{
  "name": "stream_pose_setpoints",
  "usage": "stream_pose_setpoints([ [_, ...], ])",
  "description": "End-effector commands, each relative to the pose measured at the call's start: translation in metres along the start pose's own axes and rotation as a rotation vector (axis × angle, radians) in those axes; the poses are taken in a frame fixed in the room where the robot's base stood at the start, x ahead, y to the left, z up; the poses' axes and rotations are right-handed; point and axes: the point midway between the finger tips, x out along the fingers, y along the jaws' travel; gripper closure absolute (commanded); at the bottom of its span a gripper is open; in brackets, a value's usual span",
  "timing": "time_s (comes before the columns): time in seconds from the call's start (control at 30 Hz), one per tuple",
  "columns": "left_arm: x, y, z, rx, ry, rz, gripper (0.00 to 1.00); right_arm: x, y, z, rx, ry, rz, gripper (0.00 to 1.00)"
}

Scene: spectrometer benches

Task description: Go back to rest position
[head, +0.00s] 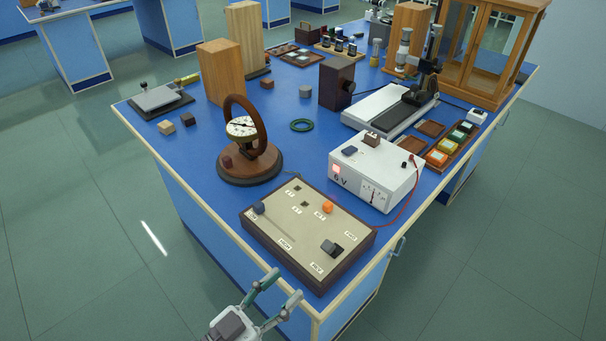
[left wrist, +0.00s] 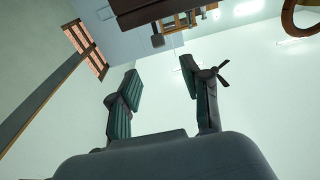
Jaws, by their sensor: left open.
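My left gripper (head: 280,292) is at the bottom of the head view, just off the near corner of the blue bench (head: 290,165). Its two fingers are spread apart with nothing between them. In the left wrist view the same gripper (left wrist: 163,98) shows open fingers against a pale wall. A beige control panel (head: 304,228) with switches lies on the bench beyond the gripper; the fingers look apart from it. My right gripper is not in either view.
A white 6 V supply (head: 375,175) with a red wire stands right of the panel. A round tangent-type instrument (head: 248,167) stands behind it. Wooden blocks (head: 221,72) and a glass-fronted cabinet (head: 488,50) stand farther back. Open floor (head: 90,240) lies to the left.

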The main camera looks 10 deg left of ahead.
Motion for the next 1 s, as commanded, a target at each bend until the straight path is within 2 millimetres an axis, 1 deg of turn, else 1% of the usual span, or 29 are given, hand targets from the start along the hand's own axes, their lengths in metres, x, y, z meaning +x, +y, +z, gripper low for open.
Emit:
stream_pose_setpoints([
  [0.17, 0.001, -0.005, 0.003, 0.002, -0.024, -0.026, 0.52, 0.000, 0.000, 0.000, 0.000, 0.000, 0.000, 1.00],
  [0.27, 0.003, -0.021, 0.013, 0.007, -0.110, -0.103, 0.52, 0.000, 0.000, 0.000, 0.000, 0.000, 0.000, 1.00],
  [0.37, -0.001, -0.044, 0.031, 0.005, -0.265, -0.221, 0.52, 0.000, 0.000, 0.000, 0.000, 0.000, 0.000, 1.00],
  [0.4, -0.006, -0.054, 0.040, 0.001, -0.342, -0.269, 0.52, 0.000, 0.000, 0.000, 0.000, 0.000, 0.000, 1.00],
  [0.47, -0.017, -0.065, 0.054, -0.012, -0.464, -0.335, 0.52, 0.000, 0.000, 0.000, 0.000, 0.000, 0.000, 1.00],
  [0.5, -0.026, -0.070, 0.062, -0.024, -0.547, -0.371, 0.52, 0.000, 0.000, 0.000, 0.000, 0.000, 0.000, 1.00],
  [0.6, -0.052, -0.076, 0.081, -0.061, -0.742, -0.434, 0.52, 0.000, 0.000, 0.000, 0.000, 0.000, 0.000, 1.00],
  [0.73, -0.083, -0.073, 0.095, -0.108, -0.937, -0.467, 0.52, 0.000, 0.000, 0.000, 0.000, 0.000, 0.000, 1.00],
  [0.87, -0.108, -0.065, 0.102, -0.150, -1.086, -0.472, 0.52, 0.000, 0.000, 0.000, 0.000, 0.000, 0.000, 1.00],
  [1.0, -0.132, -0.054, 0.105, -0.195, -1.220, -0.464, 0.52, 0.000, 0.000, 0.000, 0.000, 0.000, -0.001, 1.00],
])
